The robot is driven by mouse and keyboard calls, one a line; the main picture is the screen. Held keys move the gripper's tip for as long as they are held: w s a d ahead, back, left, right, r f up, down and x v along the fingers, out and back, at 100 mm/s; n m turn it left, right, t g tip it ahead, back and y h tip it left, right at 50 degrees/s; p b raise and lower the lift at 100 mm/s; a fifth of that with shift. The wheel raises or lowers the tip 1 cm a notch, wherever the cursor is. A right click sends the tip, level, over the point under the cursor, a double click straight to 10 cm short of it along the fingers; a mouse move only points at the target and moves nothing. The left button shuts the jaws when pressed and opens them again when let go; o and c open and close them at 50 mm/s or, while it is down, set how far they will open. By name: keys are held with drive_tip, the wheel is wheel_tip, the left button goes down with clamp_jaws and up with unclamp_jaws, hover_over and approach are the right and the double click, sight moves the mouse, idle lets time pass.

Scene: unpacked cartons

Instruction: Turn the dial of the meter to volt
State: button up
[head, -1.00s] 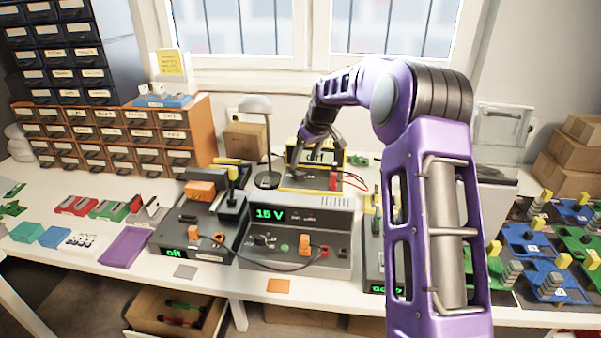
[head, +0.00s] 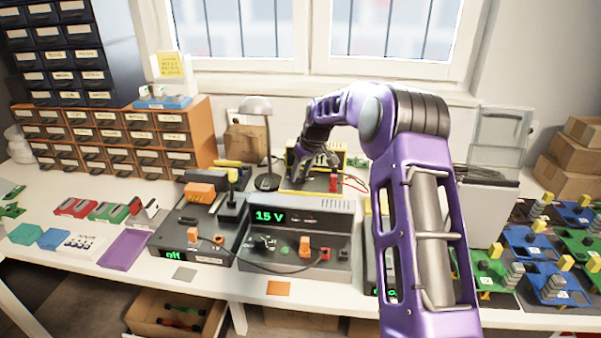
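The meter (head: 286,187) is a dark box with a yellow rim at the back of the bench, below the window. Part of its lit display (head: 320,160) shows, with letters that look like the end of "off". My gripper (head: 303,158) is over the left part of the meter's face, pointing down. It hides the dial area, so I cannot see where the dial points or whether the fingers touch it. The fingers are small and dark here, and their opening is unclear.
A power supply (head: 302,205) reading 15 V stands in front of the meter. A grey lamp (head: 257,106) stands just left of it. A red cable (head: 355,184) runs at its right. A soldering station (head: 195,225) reading off is front left.

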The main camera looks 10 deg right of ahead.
clamp_jaws()
drive_tip(key=m, duration=0.2)
drive_tip(key=m+h, duration=0.2)
drive_tip(key=m, duration=0.1)
drive_tip(key=shift+a+m+t+p, duration=0.25)
drive_tip(key=shift+m+t+p, duration=0.05)
drive_tip(key=shift+p, duration=0.1)
drive_tip(key=m+h, duration=0.1)
drive_tip(key=m, duration=0.2)
drive_tip(key=m+h+p, duration=0.1)
drive_tip(key=m, duration=0.2)
drive_tip(key=shift+g, duration=0.4)
drive_tip(key=shift+p, duration=0.3)
drive_tip(key=o, duration=0.8)
unclamp_jaws()
drive_tip(key=shift+o, duration=0.2)
